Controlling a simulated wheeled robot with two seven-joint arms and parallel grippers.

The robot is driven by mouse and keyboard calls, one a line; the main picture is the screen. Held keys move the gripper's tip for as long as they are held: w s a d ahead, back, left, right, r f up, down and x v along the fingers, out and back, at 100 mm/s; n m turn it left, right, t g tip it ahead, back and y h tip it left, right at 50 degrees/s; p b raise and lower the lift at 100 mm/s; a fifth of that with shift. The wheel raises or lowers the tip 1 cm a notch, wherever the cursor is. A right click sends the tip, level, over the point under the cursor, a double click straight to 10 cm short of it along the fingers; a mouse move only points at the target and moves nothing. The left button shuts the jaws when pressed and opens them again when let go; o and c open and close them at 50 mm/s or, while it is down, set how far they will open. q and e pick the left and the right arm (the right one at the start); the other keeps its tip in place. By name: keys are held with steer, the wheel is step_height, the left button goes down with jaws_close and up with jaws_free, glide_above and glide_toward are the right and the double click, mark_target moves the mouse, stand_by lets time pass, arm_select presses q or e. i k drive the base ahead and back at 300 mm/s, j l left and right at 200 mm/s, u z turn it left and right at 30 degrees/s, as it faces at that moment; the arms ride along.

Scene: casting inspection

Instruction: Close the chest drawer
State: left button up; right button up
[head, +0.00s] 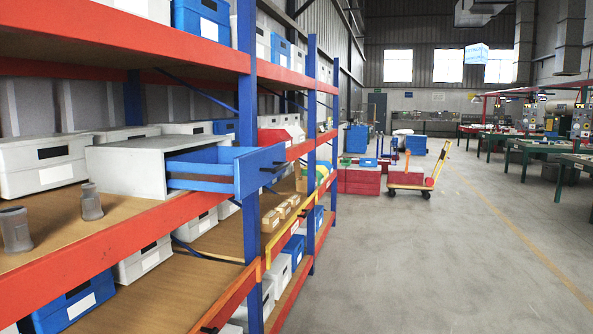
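The chest (125,168) is a light grey box on the wooden shelf at left, its opening facing right toward the aisle. Its blue drawer (200,170) is pulled well out. The drawer front (261,171) reaches past the orange shelf edge and overlaps the blue rack post in the picture. A dark handle (272,167) shows on the drawer front. The drawer looks empty, but its floor is mostly hidden by its side. Neither of my grippers is in view.
Two grey cup-like parts (90,202) stand on the shelf in front of the chest. White bins (44,165) stand to its left and behind. Blue rack posts (248,60) flank the shelf. The aisle floor (400,260) at right is clear; a yellow trolley (415,178) stands farther back.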

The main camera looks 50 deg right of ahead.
mark_target(240, 172)
steer(key=z, duration=1.3)
